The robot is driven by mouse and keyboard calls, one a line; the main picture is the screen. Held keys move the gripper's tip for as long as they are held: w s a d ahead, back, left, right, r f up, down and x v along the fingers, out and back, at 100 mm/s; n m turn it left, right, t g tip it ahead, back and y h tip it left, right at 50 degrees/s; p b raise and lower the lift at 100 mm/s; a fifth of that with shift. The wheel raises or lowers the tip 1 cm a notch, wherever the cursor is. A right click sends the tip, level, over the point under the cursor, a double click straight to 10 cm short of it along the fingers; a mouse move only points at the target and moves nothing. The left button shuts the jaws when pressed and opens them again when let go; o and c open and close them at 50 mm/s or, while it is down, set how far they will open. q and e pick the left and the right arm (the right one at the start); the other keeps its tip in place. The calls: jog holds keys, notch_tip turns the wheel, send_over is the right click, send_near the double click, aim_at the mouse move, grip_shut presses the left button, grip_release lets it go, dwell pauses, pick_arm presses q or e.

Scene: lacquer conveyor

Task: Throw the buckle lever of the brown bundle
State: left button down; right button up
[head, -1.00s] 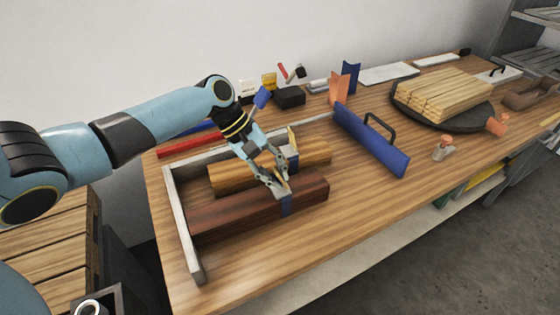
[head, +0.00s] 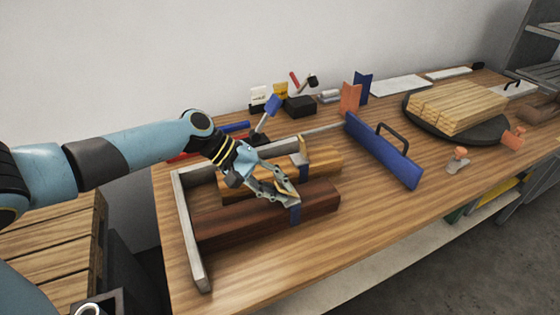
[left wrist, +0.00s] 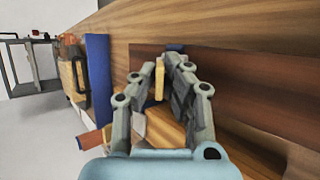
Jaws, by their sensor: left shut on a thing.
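The brown bundle (head: 240,219) is a dark reddish-brown block lying at the front of the fixture, with a blue strap (head: 295,214) around it. Its buckle is at the strap, largely covered by my left gripper (head: 288,194). The gripper leans low over the bundle and is shut on the tan buckle lever (left wrist: 159,80), which shows between the fingers in the left wrist view. The brown bundle also fills the upper right of that view (left wrist: 250,80). My right gripper is not in view.
A lighter brown bundle (head: 240,190) lies just behind, its tan lever (head: 304,147) upright. A pale frame (head: 187,232) borders both on the left. A blue piece with a black handle (head: 378,152) stands to the right. The front right tabletop is clear.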

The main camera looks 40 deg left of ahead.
pick_arm(q)
jog(key=shift+f, duration=0.1)
jog(key=c, duration=1.4)
grip_release()
jog(key=shift+c, duration=0.2)
jog(key=v, duration=1.2)
